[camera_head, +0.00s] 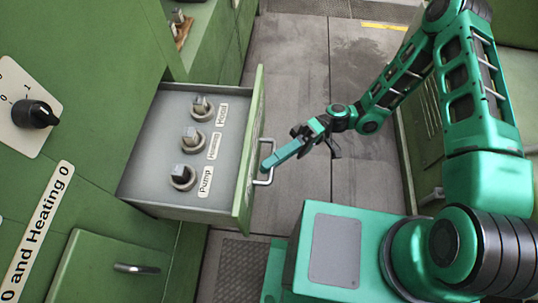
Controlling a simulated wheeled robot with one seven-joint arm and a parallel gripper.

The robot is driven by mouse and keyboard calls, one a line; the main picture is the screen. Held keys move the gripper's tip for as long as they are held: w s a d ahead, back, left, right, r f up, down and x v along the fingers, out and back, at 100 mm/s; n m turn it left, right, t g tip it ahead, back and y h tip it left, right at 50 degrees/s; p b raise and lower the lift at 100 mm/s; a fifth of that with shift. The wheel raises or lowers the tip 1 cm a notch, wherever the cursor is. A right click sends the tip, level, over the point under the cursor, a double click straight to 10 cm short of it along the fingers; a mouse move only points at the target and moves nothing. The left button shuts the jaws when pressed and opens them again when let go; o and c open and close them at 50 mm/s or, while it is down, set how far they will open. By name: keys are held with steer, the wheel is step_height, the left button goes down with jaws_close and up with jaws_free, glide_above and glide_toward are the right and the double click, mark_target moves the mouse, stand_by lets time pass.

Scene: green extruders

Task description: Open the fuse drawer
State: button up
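The fuse drawer (157,184) is a green drawer with a grey inner panel, and it stands pulled out from the green cabinet on the left. On its panel are three fuse holders, one labelled Pump (183,176). Its metal handle (269,177) is on the green front, facing right. My gripper (268,165) reaches in from the right, with its teal finger tip at or very near the handle. I cannot tell whether it touches the handle, or whether the fingers are apart or closed.
A black rotary knob (36,113) is on the cabinet face at left. A lower green door with a metal handle (136,268) is below the drawer. The grey floor (290,60) beyond the drawer is clear. Another green cabinet stands behind my arm at right.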

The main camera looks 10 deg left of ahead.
steer(key=o, duration=0.4)
steer(key=shift+f, duration=0.1)
steer(key=shift+c, duration=0.2)
steer(key=shift+w, duration=0.1)
steer(key=v, duration=1)
steer(key=shift+w+d, duration=0.25)
steer(key=shift+w, duration=0.05)
